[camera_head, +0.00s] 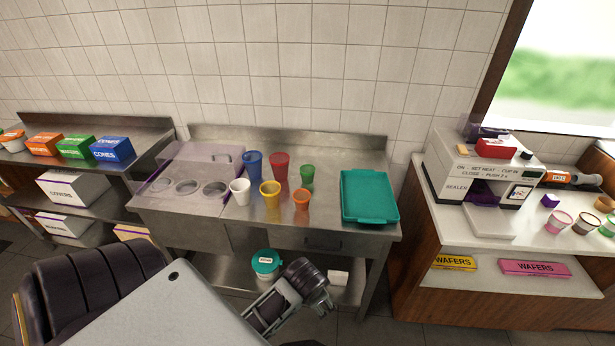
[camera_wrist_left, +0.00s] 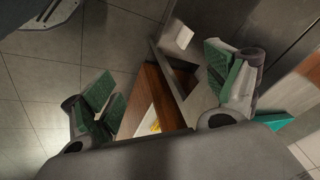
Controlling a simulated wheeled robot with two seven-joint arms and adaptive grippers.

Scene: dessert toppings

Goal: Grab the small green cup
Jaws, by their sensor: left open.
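The small green cup (camera_head: 307,174) stands on the steel counter (camera_head: 340,239), right of the tall red cup (camera_head: 280,165) and behind the small orange cup (camera_head: 301,199). My left gripper (camera_wrist_left: 158,80) is open in the left wrist view, with green pads wide apart and nothing between them. The green cup does not show in that view. My right gripper is not in view.
A blue cup (camera_head: 252,164), yellow cup (camera_head: 270,201) and white cup (camera_head: 240,191) stand left of the green one. A teal tray (camera_head: 369,217) lies on the right. A teal-lidded tub (camera_head: 265,262) is on the lower shelf.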

